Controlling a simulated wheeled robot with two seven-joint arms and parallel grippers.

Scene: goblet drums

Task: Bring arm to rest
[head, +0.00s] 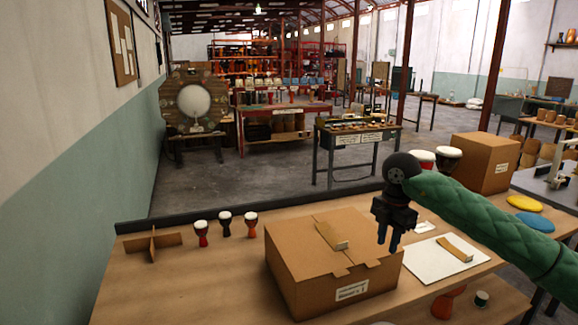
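My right gripper (388,240) hangs with its fingers pointing down, above the right side of a cardboard box (335,262). Its two dark blue fingers look apart, with nothing between them. My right arm, in a green padded sleeve, comes in from the right. The box is closed on top, has a white label on its front and stands on the wooden table (180,290). My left gripper is not in view.
Three small goblet drums (225,223) and a cardboard cross divider (153,242) stand at the left. A white sheet with a cardboard strip (440,258) lies right of the box. A larger box (482,160), drums (447,158) and yellow and blue discs (525,203) are farther right.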

